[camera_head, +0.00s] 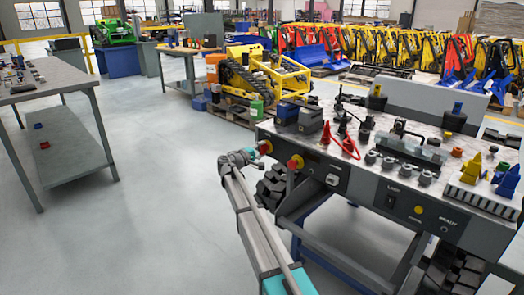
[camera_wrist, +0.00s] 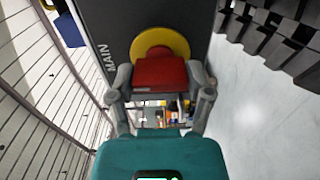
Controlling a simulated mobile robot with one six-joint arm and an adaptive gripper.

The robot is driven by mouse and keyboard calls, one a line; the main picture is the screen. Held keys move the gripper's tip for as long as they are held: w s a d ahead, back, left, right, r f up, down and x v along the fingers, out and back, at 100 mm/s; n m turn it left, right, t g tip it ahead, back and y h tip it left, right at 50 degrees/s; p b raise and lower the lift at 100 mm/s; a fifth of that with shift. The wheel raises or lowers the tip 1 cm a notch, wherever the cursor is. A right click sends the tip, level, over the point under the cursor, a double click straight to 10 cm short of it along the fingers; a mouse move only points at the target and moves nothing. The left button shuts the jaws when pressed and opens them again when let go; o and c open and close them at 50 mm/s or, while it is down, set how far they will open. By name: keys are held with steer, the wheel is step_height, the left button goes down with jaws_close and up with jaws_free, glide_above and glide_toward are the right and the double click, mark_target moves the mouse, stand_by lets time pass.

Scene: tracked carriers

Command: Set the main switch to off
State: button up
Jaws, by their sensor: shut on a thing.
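The main switch is a red handle (camera_wrist: 160,72) on a yellow round plate (camera_wrist: 160,42), set on a dark grey panel lettered MAIN (camera_wrist: 108,62) in the wrist view. My gripper (camera_wrist: 163,85) has one finger on each side of the red handle and is shut on it. In the head view my gripper (camera_head: 254,153) reaches the left end of the carrier's front panel, at the red switch (camera_head: 265,147). The fingers partly hide the handle's sides. I cannot read any on or off mark.
A second red knob on a yellow base (camera_head: 294,162) sits just right on the same panel (camera_head: 365,185). A black track (camera_head: 275,187) is below. The carrier's top holds grey, red, yellow and blue parts. The floor to the left (camera_head: 165,190) is clear up to a grey table (camera_head: 60,85).

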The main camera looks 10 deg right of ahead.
steer(key=shift+w+a, duration=0.1)
steer(key=shift+w, duration=0.1)
steer(key=o, duration=1.1)
steer(key=shift+o, duration=0.2)
steer(key=shift+s, duration=0.1)
steer(key=shift+s, duration=0.15)
steer(key=shift+s+a, duration=0.1)
steer(key=shift+a, duration=0.1)
steer(key=v, duration=1.1)
steer(key=shift+a, duration=0.15)
